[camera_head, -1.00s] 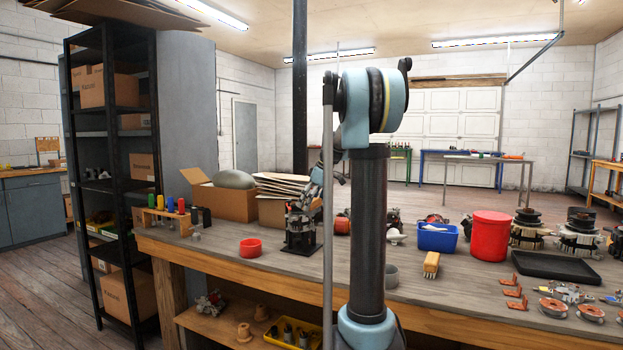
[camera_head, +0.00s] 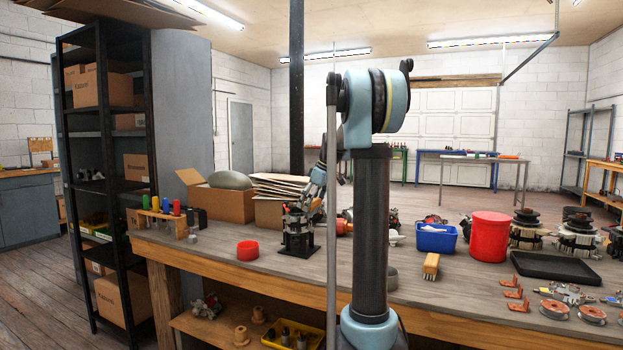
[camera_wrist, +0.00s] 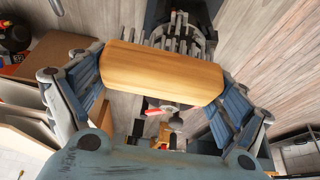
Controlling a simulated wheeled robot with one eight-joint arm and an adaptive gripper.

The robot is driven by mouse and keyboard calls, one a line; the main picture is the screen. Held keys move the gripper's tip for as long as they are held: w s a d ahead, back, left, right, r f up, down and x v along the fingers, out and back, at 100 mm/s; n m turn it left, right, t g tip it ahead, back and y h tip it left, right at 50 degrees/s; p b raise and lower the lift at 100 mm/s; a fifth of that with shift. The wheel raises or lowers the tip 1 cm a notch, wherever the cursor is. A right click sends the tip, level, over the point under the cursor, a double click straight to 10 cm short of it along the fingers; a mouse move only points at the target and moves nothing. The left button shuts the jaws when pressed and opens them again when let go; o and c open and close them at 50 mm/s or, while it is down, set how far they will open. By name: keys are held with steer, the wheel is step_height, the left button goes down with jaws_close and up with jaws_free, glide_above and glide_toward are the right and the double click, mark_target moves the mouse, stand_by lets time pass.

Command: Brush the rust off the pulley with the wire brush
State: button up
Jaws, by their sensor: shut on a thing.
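In the wrist view my gripper (camera_wrist: 158,82) is shut on a wooden-backed brush (camera_wrist: 160,72), a finger at each end of the block. Its grey wire bristles point away from me, toward a dark round part (camera_wrist: 200,38) on a fixture. I cannot tell whether this part is the pulley, or whether the bristles touch it; no rust is clear. In the head view a small black stand (camera_head: 297,245) with a metal assembly stands on the bench. My gripper (camera_head: 317,182) is just above its right side, partly hidden by my arm.
On the wooden bench (camera_head: 215,262) a red bowl (camera_head: 247,250) stands left of the stand. Cardboard boxes (camera_head: 225,202) stand behind. To the right are another brush (camera_head: 431,266), a blue bin (camera_head: 436,238), a red canister (camera_head: 490,236) and a black tray (camera_head: 555,267).

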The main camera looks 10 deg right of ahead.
steer(key=shift+d+r, duration=0.15)
steer(key=shift+r, duration=5.4)
steer(key=shift+s, duration=0.15)
